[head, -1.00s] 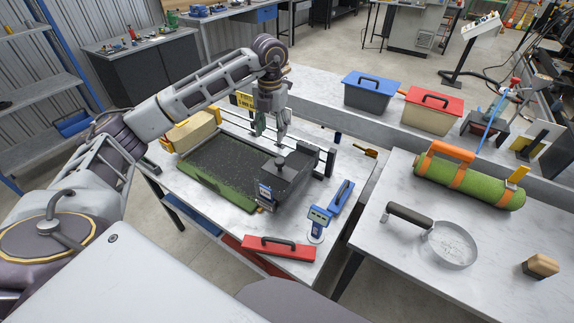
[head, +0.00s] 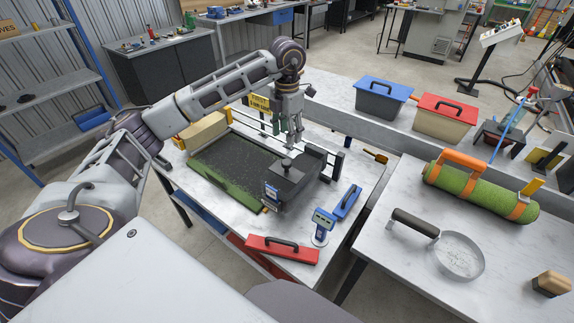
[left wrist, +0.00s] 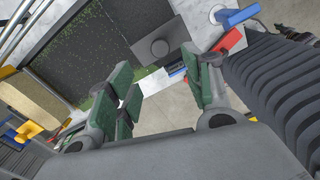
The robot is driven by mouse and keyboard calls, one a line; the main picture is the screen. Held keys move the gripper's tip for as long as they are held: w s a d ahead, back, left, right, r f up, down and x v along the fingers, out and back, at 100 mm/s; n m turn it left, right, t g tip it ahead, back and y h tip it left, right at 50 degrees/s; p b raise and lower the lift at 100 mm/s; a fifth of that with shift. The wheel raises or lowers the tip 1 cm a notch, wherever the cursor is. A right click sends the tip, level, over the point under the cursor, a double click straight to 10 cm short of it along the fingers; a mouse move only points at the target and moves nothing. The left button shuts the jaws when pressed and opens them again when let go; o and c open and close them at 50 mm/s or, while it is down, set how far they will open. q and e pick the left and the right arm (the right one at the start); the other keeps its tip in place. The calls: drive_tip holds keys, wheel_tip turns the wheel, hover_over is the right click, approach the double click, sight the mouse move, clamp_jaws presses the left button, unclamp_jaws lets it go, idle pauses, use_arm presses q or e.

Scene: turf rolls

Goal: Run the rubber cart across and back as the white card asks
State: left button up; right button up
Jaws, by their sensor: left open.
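The rubber cart (head: 300,188) is a dark grey box with a round knob (head: 286,163) on top. It stands at the right end of a green turf panel (head: 225,188) covered with black granules (head: 240,158). My left gripper (head: 290,134) is open and empty, pointing down above the cart's far side, apart from the knob. In the left wrist view the knob (left wrist: 160,47) shows beyond the spread green fingers. A small blue and white display (head: 271,192) is on the cart's near face. I cannot make out a white card. My right gripper is out of view.
A yellow sign (head: 260,103) and thin rails stand behind the turf. Lidded bins (head: 383,94) stand farther back; a turf roll (head: 475,190) lies on the right table.

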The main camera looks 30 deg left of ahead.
sight(287, 161)
use_arm(q)
drive_tip(key=shift+f, duration=0.15)
idle(0.3)
wheel_tip(287, 161, down, 14)
drive_tip(key=shift+r+p, duration=0.25)
drive_tip(key=shift+p, duration=0.75)
clamp_jaws()
